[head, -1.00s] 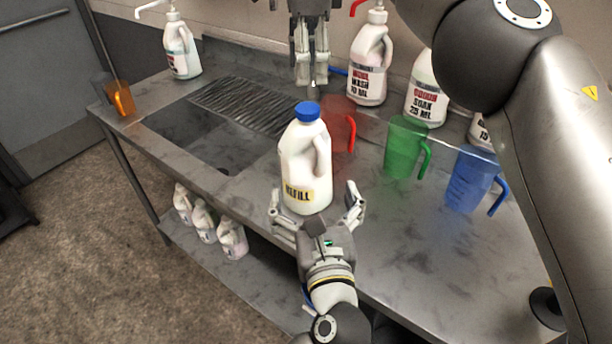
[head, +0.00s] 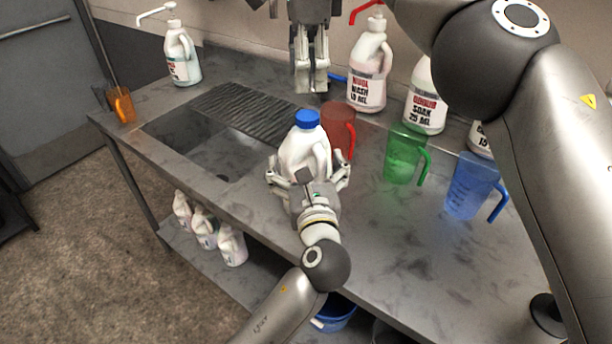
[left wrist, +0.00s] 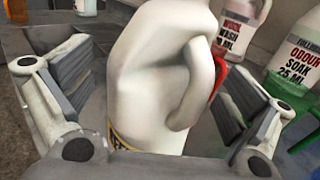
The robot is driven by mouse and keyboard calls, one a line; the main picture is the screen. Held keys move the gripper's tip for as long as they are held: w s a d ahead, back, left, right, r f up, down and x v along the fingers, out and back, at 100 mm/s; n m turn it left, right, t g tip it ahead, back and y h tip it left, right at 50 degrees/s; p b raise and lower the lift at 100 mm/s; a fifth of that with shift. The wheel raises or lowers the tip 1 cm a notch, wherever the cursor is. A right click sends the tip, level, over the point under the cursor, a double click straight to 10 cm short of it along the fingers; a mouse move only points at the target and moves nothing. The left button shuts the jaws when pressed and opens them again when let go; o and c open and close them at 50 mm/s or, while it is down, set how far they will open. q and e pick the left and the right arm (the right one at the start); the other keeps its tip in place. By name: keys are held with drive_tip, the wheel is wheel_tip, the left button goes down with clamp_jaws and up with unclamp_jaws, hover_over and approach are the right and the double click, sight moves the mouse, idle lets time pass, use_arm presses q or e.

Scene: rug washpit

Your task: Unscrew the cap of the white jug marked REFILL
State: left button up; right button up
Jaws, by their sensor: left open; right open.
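The white REFILL jug (head: 303,149) stands upright on the metal bench with its blue cap (head: 307,119) on top. Its label is hidden behind my left gripper in the head view. My left gripper (head: 308,178) is open, with its fingers on both sides of the jug body. In the left wrist view the jug (left wrist: 150,85) fills the space between the two finger pads, and gaps show beside it. My right gripper (head: 311,88) is open and empty, pointing down behind the jug, near the back of the bench.
Red (head: 339,128), green (head: 403,155) and blue (head: 470,186) measuring jugs stand right of the jug. Labelled bottles (head: 369,70) line the wall. A sink (head: 207,145) lies to the left, and an orange cup (head: 123,106) is at the far left. Small bottles (head: 204,224) stand on the lower shelf.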

use_arm(q)
clamp_jaws()
idle(0.6)
drive_tip(key=c, duration=1.3)
unclamp_jaws()
drive_tip(key=shift+s, duration=0.1)
